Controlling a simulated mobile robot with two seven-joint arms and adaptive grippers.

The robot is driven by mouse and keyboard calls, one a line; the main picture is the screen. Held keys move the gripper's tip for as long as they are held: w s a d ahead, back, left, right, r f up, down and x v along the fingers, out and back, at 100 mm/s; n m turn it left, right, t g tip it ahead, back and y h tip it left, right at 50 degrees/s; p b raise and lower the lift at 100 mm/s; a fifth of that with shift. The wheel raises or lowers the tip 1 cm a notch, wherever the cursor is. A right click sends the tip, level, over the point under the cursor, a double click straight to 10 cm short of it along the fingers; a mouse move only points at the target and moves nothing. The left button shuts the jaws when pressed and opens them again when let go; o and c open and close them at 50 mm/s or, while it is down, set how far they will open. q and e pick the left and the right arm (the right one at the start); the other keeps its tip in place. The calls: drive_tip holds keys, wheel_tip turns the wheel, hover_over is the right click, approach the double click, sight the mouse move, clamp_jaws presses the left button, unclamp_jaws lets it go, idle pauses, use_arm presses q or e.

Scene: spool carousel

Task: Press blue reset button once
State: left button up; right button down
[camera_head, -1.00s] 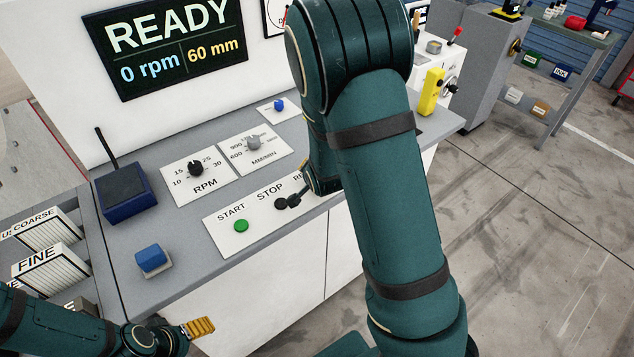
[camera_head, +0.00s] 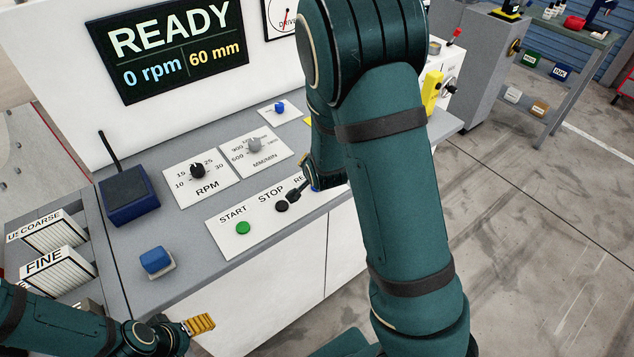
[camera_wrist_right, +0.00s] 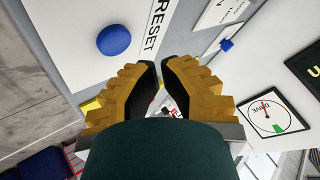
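The blue reset button (camera_wrist_right: 114,40) is a round domed button on the white panel beside the RESET label in the right wrist view. My left gripper (camera_head: 201,324) hangs at the lower left, in front of the console.
The green START button (camera_head: 243,228) and the dark STOP button (camera_head: 281,207) sit on the same panel. A blue square block (camera_head: 155,260) and a dark blue box with an antenna (camera_head: 128,193) stand to the left. The screen (camera_head: 170,50) reads READY, 0 rpm.

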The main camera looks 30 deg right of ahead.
drive_tip(key=shift+r+p, duration=1.3)
drive_tip(key=shift+r, duration=0.6)
